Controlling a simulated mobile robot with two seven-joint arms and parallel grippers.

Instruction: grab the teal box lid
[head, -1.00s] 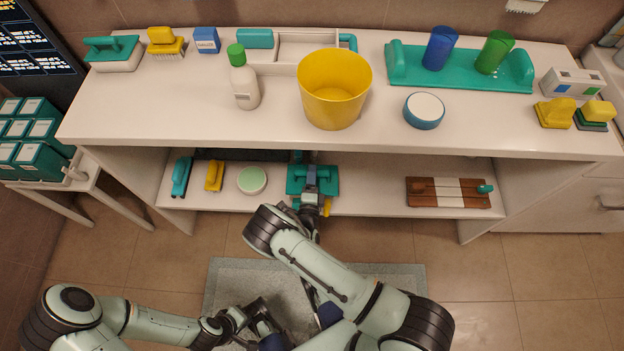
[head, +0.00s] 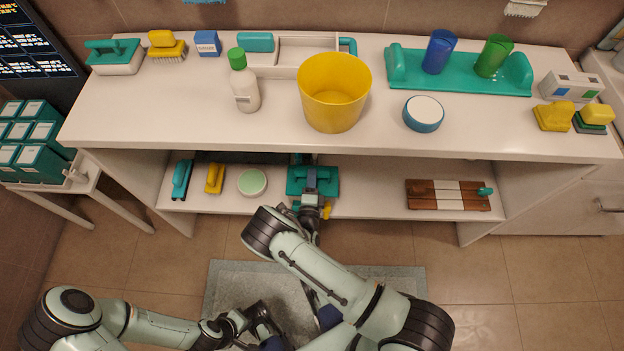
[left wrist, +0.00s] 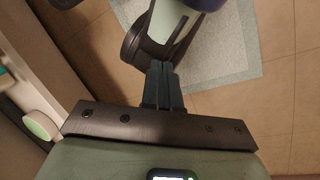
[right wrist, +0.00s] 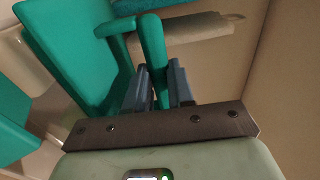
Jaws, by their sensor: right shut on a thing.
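The teal box lid (head: 297,182) lies on the lower shelf, and my right gripper (head: 312,180) reaches over it from the front. In the right wrist view, the lid's flat teal plate (right wrist: 75,50) and raised handle (right wrist: 153,55) show. My right gripper (right wrist: 157,85) is shut on this handle, one finger on each side. The arm hides part of the lid in the head view. My left gripper (left wrist: 162,85) is shut and empty, its fingers together, low over the floor mat and away from the shelf.
The tabletop (head: 400,145) overhangs the lower shelf. On that shelf stand a teal brush (head: 181,178), a yellow brush (head: 214,179), a round green-topped tub (head: 252,182) and a brown-white board (head: 448,194). A yellow bucket (head: 335,92) stands above.

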